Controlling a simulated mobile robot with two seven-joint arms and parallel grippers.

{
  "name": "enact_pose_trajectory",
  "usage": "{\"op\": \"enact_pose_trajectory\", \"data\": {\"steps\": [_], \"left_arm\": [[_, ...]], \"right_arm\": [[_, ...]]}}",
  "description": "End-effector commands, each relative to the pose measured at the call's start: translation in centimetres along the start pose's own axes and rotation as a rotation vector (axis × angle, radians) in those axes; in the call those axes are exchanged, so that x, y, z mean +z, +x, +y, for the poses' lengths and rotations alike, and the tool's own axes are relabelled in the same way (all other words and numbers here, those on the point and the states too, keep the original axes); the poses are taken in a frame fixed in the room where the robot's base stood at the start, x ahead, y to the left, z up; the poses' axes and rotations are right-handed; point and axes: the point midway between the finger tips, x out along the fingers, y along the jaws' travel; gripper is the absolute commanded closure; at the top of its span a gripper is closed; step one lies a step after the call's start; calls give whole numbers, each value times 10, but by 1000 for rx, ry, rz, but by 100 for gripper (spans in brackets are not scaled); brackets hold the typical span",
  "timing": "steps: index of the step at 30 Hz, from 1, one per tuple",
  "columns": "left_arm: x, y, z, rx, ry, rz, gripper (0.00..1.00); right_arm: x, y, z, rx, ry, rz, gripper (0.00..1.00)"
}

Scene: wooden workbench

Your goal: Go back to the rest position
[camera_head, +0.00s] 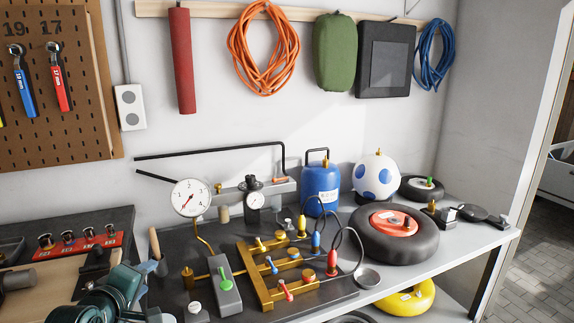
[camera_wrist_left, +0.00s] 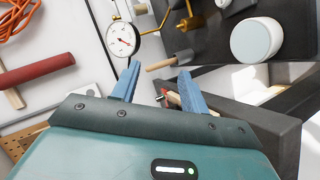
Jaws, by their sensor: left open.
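My left gripper (camera_head: 154,292) shows at the lower left of the head view, over the front edge of the bench, its teal body partly cut off by the frame. In the left wrist view its two blue fingers (camera_wrist_left: 160,82) stand apart with nothing between them. A wooden-handled tool (camera_wrist_left: 168,60) lies beyond the fingertips, and it also shows beside the gripper in the head view (camera_head: 156,248). My right gripper is not in view.
A dial gauge (camera_head: 191,197) on a bent brass pipe and a brass valve manifold (camera_head: 270,272) stand right of the gripper. A blue gas bottle (camera_head: 320,187) and a wheel (camera_head: 395,235) are farther right. A pegboard (camera_head: 60,110) hangs at the left.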

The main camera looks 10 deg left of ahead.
Motion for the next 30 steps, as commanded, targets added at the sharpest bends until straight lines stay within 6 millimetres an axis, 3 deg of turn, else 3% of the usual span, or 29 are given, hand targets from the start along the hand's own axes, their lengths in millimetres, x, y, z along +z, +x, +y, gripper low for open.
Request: {"op": "enact_pose_trajectory", "data": {"steps": [1, 3, 5, 9, 12, 15, 21, 30], "left_arm": [[33, 1, -31, -33, 147, -39, 55], [74, -3, -65, -48, 357, -89, 55], [110, -12, -93, -49, 526, -138, 55], [188, -48, -151, -10, 872, -260, 55], [233, -78, -179, 42, 1058, -330, 55], [264, -104, -196, 91, 1183, -376, 55], [287, -126, -207, 140, 1283, -409, 55], [287, -126, -207, 141, 1286, -409, 55]], "right_arm": [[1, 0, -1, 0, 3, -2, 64], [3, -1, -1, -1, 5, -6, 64], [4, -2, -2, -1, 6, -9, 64], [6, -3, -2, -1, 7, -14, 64], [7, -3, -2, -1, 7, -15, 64], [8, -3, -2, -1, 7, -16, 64], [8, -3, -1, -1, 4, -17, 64], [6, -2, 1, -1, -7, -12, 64]]}}
